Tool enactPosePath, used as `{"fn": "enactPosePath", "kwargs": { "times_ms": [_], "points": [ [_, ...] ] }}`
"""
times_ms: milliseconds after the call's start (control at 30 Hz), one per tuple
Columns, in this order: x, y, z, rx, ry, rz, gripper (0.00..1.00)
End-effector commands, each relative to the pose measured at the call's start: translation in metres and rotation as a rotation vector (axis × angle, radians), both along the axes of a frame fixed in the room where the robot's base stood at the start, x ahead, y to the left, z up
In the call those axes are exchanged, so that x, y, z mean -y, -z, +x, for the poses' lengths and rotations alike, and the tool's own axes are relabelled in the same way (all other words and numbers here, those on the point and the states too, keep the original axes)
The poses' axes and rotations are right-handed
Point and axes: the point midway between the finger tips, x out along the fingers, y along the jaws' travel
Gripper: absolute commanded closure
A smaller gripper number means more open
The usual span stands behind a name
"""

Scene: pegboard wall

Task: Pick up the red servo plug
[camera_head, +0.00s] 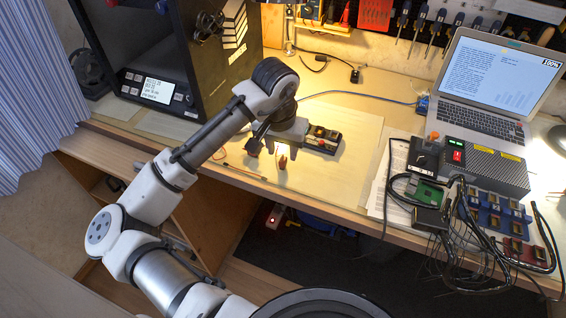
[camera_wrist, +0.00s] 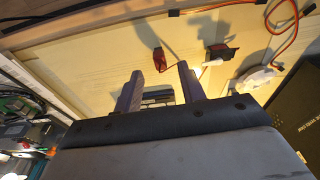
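In the wrist view, a small red plug-like piece (camera_wrist: 159,60) is on the pale work surface, with a dark shadow beside it. My gripper (camera_wrist: 160,70) is open, and its two grey fingers point toward the red piece. The piece shows between and slightly beyond the fingertips. I see no contact, and the height gap cannot be told. In the head view my gripper (camera_head: 283,146) is over the bench near a small reddish-brown piece (camera_head: 282,162), which is probably the same plug. The gripper and arm partly cover this area.
A small dark servo-like part (camera_wrist: 222,51) and orange wires (camera_wrist: 288,25) lie near the plug. A dark block with a red mark (camera_head: 323,140) sits right of my gripper. A black boxy machine (camera_head: 160,70) stands left; a laptop (camera_head: 490,85) and cabled electronics stand right.

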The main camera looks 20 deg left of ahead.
Motion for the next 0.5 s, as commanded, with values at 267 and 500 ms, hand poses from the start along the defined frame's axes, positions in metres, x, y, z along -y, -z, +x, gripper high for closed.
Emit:
{"fn": "enactPosePath", "kwargs": {
  "times_ms": [267,500],
  "points": [
    [-0.001,0.038,0.003,0.000,-0.002,-0.001,0.60],
    [-0.001,0.043,0.004,0.002,-0.001,-0.001,0.60]
  ]
}}
